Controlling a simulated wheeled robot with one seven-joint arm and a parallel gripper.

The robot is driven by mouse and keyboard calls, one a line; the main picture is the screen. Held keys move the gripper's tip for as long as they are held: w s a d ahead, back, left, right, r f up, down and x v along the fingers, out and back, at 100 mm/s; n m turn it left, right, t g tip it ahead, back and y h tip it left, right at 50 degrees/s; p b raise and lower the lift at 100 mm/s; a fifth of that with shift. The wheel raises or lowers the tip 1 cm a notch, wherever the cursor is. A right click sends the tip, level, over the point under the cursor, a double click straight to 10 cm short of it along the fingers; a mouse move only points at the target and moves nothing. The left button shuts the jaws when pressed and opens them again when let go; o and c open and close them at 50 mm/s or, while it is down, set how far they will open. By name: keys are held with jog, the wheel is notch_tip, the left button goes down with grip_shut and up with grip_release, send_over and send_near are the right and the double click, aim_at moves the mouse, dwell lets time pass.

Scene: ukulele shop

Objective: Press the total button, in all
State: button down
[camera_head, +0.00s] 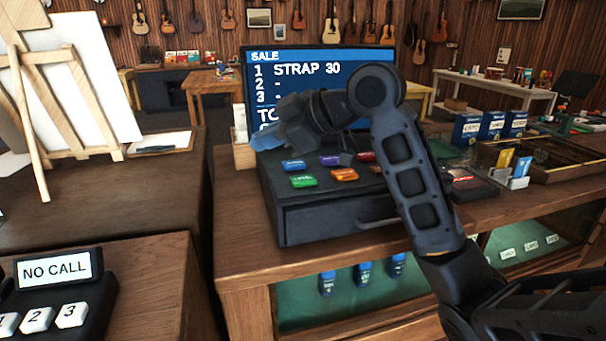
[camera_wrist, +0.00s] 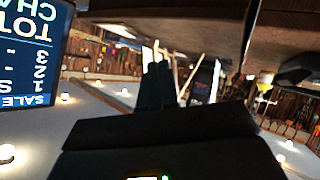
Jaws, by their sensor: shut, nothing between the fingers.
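The cash register (camera_head: 320,222) stands on the wooden counter, with several coloured buttons on its sloped top. These include a green button (camera_head: 303,181), a blue button (camera_head: 293,165), an orange button (camera_head: 344,174) and a red button (camera_head: 365,156). Their labels are too small to read, so I cannot tell which is total. The screen (camera_head: 300,72) behind reads SALE, STRAP 30, with empty lines 2 and 3; my arm covers part of it. My gripper (camera_head: 268,140) is above the register's back left, apart from the buttons. In the wrist view its fingers (camera_wrist: 160,85) are shut and empty.
A NO CALL device (camera_head: 55,270) with number keys sits at the lower left. An easel (camera_head: 60,90) stands at the left. Blue boxes (camera_head: 490,126) and a wooden tray (camera_head: 545,158) are right of the register. A drawer handle projects from the register's front.

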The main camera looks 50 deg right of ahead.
aim_at(307, 180)
jog(key=s+d+r+n+g+h, duration=0.2)
jog(key=s+d+r, duration=0.1)
jog(key=d, duration=0.4)
jog(key=shift+s+r+g, duration=0.25)
jog(key=shift+s+g, duration=0.1)
jog(key=shift+g, duration=0.05)
notch_tip(307, 180, down, 9)
jog(key=b, duration=0.6)
jog(key=shift+a+r, duration=0.1)
jog(key=shift+b, duration=0.3)
dwell(1.3)
jog(key=shift+f, duration=0.4)
jog(key=shift+f+b, duration=0.45)
jog(key=shift+b, duration=0.15)
dwell(0.4)
jog(key=shift+r, duration=0.15)
dwell(0.3)
jog(key=shift+r+p, duration=0.75)
